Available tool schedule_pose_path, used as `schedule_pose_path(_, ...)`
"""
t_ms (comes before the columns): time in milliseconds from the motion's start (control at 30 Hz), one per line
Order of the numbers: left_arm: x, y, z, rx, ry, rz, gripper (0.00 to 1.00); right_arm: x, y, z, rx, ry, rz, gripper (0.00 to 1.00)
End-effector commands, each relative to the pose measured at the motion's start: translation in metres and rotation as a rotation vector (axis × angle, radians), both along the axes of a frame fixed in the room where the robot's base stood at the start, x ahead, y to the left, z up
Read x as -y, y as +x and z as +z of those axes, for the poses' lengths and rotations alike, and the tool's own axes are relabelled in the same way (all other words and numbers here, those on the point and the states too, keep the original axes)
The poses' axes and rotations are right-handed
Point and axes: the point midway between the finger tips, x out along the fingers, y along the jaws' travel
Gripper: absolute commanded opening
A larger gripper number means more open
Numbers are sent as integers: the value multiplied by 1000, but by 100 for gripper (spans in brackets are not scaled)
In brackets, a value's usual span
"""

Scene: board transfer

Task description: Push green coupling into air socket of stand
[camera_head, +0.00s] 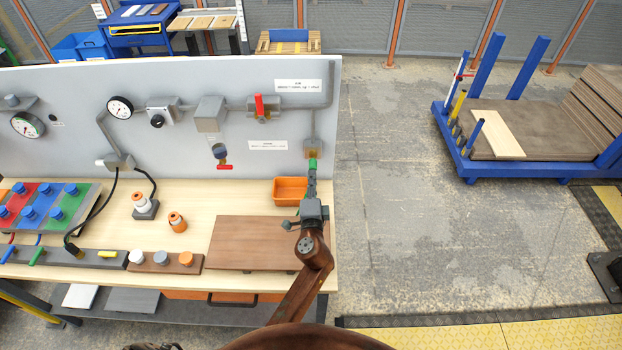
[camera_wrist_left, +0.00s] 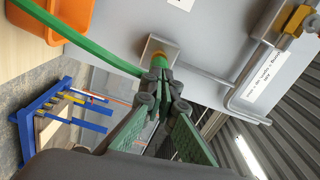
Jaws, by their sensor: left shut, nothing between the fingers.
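The green coupling (camera_head: 312,163) is at the underside of the grey air socket box (camera_head: 313,148), at the stand panel's right edge. In the left wrist view the coupling (camera_wrist_left: 161,60) meets the socket's brass ring (camera_wrist_left: 160,55); how deep it sits cannot be told. A green hose (camera_wrist_left: 95,52) runs away from it to the upper left. My left gripper (camera_head: 312,174) is just below the coupling, in line with it. In the wrist view its fingertips (camera_wrist_left: 160,78) are together, close against the coupling, with nothing held between them. My right gripper is out of view.
An orange bin (camera_head: 290,180) stands just left of my left gripper. A brown board (camera_head: 250,243) lies on the workbench (camera_head: 190,205) in front. Pipes and a red-handled valve (camera_head: 262,106) are on the panel. The floor to the right is clear up to a blue cart (camera_head: 466,165).

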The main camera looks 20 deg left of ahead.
Motion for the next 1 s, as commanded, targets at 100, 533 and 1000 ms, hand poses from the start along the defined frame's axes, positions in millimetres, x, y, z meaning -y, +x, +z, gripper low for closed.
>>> schedule_pose_path(100,2,1,0,0,0,-3,0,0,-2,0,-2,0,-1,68)
schedule_pose_path(533,-2,7,0,1,1,0,0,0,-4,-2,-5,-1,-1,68)
schedule_pose_path(1000,-6,15,0,1,0,1,0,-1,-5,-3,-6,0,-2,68)
